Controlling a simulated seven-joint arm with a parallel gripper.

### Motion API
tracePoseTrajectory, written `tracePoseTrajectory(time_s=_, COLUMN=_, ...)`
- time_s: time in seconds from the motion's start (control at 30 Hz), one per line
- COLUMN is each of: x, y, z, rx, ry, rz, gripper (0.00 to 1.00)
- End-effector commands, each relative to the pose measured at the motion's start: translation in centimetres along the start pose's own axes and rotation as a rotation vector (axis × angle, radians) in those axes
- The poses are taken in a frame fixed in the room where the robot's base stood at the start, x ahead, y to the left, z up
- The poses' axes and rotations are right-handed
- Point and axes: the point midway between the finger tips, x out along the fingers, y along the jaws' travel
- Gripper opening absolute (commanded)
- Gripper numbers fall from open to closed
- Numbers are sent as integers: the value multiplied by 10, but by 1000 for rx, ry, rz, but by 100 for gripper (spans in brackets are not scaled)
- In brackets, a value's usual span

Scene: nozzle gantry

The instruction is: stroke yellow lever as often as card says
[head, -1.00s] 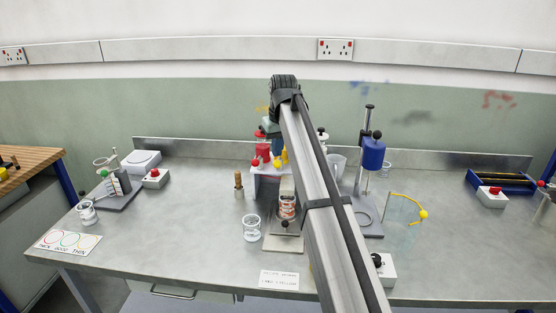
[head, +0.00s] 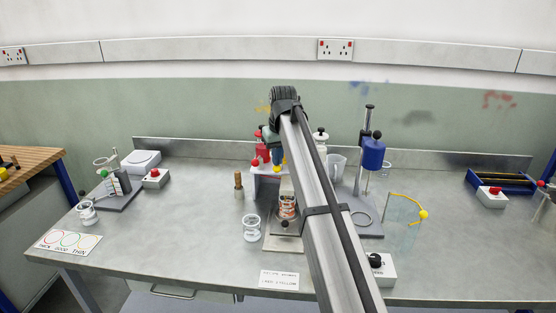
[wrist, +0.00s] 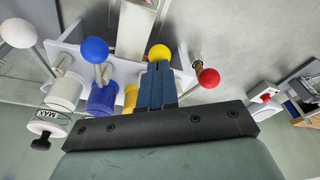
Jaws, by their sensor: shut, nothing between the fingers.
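The yellow lever ends in a yellow ball knob (wrist: 159,52), which also shows in the head view (head: 278,168). My gripper (wrist: 157,75) is shut and empty, its blue fingertips right at the yellow knob. I cannot tell whether they touch it. In the wrist view a red knob (wrist: 208,77) stands to one side, and a blue knob (wrist: 95,50) and a white knob (wrist: 18,32) to the other. The card (head: 279,280) lies at the bench's front edge; its print is too small to read. My arm hides part of the lever stand.
A glass jar (head: 251,228) and a cork-coloured handle (head: 239,184) stand left of the lever stand. A stacked pot (head: 287,207) sits on a plate below the levers. A picture card (head: 68,242) lies at the left front. A blue-topped stand (head: 372,155) is to the right.

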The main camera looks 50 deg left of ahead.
Motion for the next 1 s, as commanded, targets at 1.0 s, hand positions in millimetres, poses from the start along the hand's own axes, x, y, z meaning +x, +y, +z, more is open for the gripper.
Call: tracePoseTrajectory(time_s=1.0, x=27, y=0, z=5, rx=0, ry=0, rz=0, gripper=0)
